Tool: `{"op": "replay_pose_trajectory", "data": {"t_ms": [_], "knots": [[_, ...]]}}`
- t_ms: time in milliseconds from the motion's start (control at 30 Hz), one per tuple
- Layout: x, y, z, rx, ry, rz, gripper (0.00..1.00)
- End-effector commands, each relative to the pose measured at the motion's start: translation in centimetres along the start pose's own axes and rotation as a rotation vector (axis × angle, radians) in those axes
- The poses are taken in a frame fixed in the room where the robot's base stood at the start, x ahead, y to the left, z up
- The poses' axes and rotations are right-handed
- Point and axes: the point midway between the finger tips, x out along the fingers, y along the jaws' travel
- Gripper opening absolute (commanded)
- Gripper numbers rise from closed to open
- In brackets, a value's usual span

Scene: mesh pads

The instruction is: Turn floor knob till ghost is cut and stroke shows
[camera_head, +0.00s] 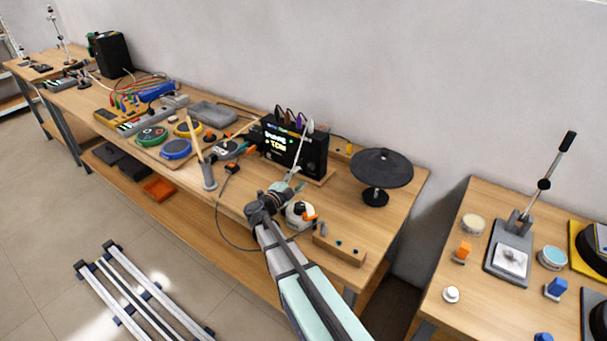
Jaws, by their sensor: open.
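A black drum module (313,158) with a lit screen (283,143) in green and yellow text stands on a wooden stand at the back of the middle bench. The text is too small to read surely. I cannot pick out the floor knob at this size. My gripper (297,174) is open and in front of the module's lower front, at the end of my pale green arm. It seems to hold nothing. The gripper and wrist hide part of the bench and perhaps the module's lower edge. Whether the fingertips touch the module cannot be told.
A black cymbal pad (382,168) stands right of the module. A white round device with an orange part (300,214) and a wooden block (340,248) lie near the front edge. Drumsticks in a grey holder (209,178) and coloured pads (176,149) are left. Cables rise behind the module.

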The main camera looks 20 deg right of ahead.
Motion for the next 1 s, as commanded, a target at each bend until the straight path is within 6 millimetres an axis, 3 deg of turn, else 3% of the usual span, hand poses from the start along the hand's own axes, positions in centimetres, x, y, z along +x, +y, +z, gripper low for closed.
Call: {"op": "replay_pose_trajectory", "data": {"t_ms": [200,400,1000], "knots": [[-4.3,0.0,-0.1,-0.001,-0.002,0.0,0.54],[-6.5,0.0,0.0,-0.001,-0.001,0.0,0.54],[-7.0,-0.2,-0.1,0.0,0.0,0.0,0.54]]}}
